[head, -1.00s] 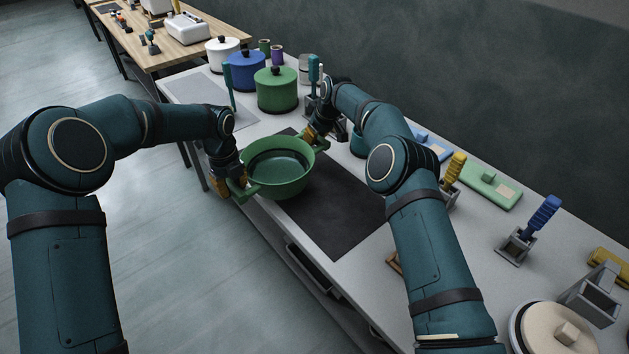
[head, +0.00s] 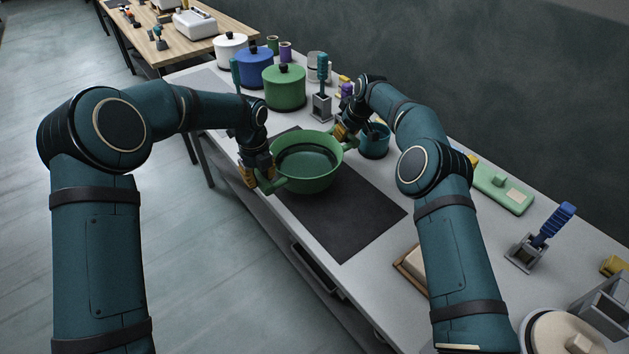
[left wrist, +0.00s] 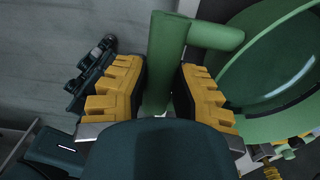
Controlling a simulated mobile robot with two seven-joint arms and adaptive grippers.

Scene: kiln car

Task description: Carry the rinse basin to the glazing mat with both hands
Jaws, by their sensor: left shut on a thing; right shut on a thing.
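The rinse basin (head: 308,178) is a green round bowl with a handle on each side and dark contents inside. It is over the upper part of the dark glazing mat (head: 350,222); I cannot tell whether it touches the mat. My left gripper (head: 262,178) is shut on the basin's left handle, and in the left wrist view its yellow fingers sit on both sides of the green handle (left wrist: 168,60). My right gripper (head: 345,137) is shut on the handle at the far right side. The basin looks roughly level.
Green (head: 284,90), blue (head: 254,68) and white (head: 230,50) lidded pots stand behind the mat. A teal pot (head: 374,142) stands close right of my right gripper. A grey holder (head: 321,108) with a teal-handled tool is behind the basin. The mat's near part is bare.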

